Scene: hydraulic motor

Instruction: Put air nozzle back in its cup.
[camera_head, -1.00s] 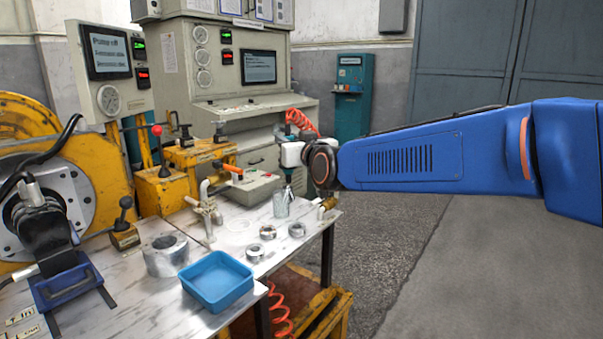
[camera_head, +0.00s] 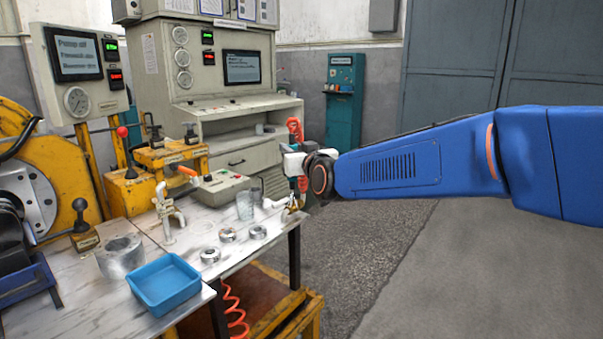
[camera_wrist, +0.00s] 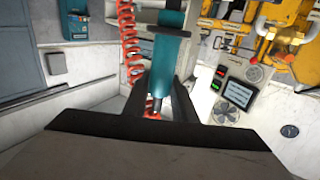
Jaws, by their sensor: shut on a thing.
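The air nozzle has a teal body (camera_wrist: 168,55) and a red coiled hose. My gripper (camera_wrist: 163,88) is shut on it; the two dark fingers close around the body in the wrist view. In the head view my gripper (camera_head: 295,164) is at the table's right edge, with the hose (camera_head: 294,130) rising above it; the nozzle is mostly hidden there. The cup (camera_head: 245,205), clear and greyish, stands upright on the table, left of and lower than my gripper in the picture. No nozzle shows in it.
A blue tray (camera_head: 164,284), a thick metal ring (camera_head: 121,257) and several small rings (camera_head: 228,234) lie on the table (camera_head: 190,240). Floor to the right is clear.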

